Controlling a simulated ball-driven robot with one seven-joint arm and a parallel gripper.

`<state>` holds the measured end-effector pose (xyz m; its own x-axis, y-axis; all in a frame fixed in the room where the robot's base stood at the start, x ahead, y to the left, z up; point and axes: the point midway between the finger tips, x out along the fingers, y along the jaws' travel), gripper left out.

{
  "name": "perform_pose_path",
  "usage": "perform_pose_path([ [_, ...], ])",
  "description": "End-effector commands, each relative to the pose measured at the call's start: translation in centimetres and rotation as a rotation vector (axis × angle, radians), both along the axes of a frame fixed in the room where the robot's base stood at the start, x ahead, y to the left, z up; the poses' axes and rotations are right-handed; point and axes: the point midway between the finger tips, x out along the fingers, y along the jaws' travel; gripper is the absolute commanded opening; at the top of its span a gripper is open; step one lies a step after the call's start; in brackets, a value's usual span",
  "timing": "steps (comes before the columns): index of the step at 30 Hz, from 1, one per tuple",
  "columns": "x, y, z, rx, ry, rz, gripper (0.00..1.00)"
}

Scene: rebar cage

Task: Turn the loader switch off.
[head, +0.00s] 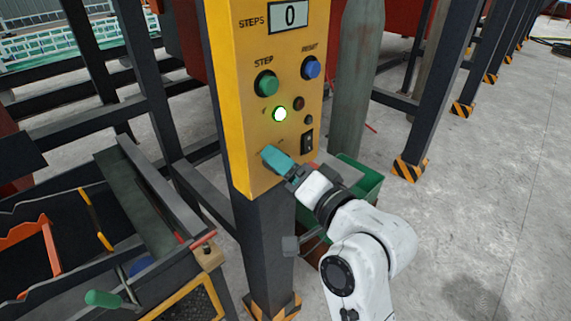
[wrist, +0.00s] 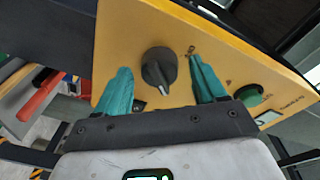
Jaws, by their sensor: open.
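A yellow control panel (head: 240,110) stands on a dark post. In the wrist view a black rotary switch (wrist: 158,68) sits on this panel, with a pale pointer mark at its lower end. Its lettering is too small to read. My gripper (head: 276,160) is at the panel's lower left in the head view, its teal fingers hiding the rotary switch. In the wrist view my gripper (wrist: 160,72) is open, with one finger on each side of the switch. A gap shows between each finger and the switch.
The panel also has a green STEP button (head: 266,84), a blue RESET button (head: 311,68), a lit lamp (head: 280,114), a black rocker switch (head: 307,141) and a display reading 0 (head: 290,15). A green bin (head: 365,184) stands behind; a tool cart (head: 130,250) is left.

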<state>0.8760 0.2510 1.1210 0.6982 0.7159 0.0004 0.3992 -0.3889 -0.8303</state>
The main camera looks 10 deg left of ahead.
Motion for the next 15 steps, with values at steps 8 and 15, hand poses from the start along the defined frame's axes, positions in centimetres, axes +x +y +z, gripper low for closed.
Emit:
perform_pose_path([
  [8,0.06,0.05,-0.02,0.000,0.000,0.000,0.69],
  [15,0.06,0.03,-0.03,-0.001,0.001,-0.001,0.46],
])
